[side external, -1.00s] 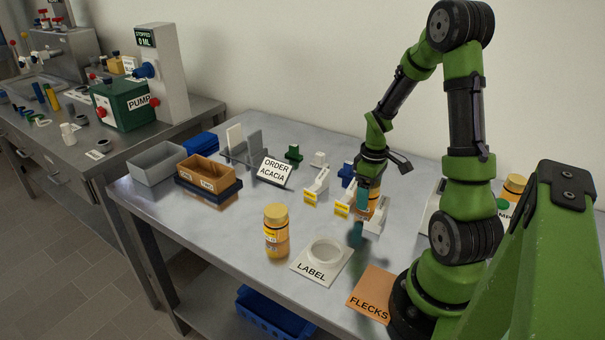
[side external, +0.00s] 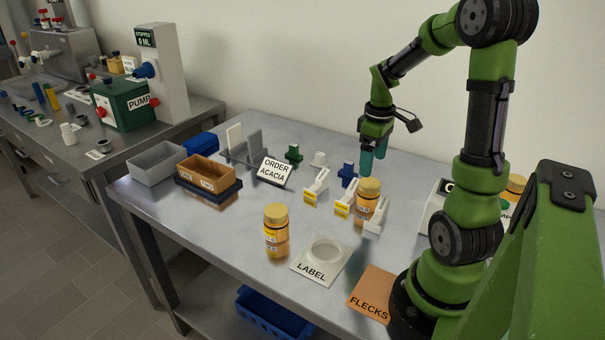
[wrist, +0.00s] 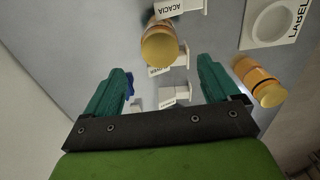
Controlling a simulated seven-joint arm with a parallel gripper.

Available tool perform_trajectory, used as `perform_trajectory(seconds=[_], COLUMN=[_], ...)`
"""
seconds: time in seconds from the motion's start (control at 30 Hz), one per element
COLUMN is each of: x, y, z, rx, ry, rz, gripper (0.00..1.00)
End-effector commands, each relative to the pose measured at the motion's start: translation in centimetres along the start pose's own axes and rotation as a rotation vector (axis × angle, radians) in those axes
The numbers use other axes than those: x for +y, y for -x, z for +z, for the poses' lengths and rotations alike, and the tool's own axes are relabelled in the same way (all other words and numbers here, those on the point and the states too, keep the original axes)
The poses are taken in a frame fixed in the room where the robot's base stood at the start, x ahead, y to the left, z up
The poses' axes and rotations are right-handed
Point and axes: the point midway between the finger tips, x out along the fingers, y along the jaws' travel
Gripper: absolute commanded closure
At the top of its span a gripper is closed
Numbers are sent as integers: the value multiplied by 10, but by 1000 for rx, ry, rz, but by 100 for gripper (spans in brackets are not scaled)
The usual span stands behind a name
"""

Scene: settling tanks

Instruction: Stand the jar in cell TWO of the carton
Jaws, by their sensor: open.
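One amber jar with a yellow lid (side external: 367,197) stands upright among the white label stands; it also shows in the wrist view (wrist: 160,45). A second similar jar (side external: 276,232) stands at the table's front, left of the LABEL plate, and shows in the wrist view (wrist: 262,88). My gripper (side external: 373,161) is open and empty, above and behind the jar among the stands.
White stands with yellow labels (side external: 313,192) surround that jar. The LABEL plate (side external: 333,277) and orange FLECKS mat (side external: 377,284) lie in front. A grey bin (side external: 155,166) and ORDER ACACIA sign (side external: 273,171) are near the carton. Table between carton and front jar is clear.

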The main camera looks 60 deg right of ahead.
Motion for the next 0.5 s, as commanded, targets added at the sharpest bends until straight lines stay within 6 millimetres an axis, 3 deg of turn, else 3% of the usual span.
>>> perform_trajectory(seconds=[0.17, 0.27, 0.37, 0.5], x=[-3, -22, -65, -143], y=[17, 31, 52, 82], z=[-2, -11, -25, -32], rx=[6, 47, 140, 325], ry=[-1, -17, -58, -149], rz=[4, 23, 45, 13], gripper=[11, 11, 11, 11])
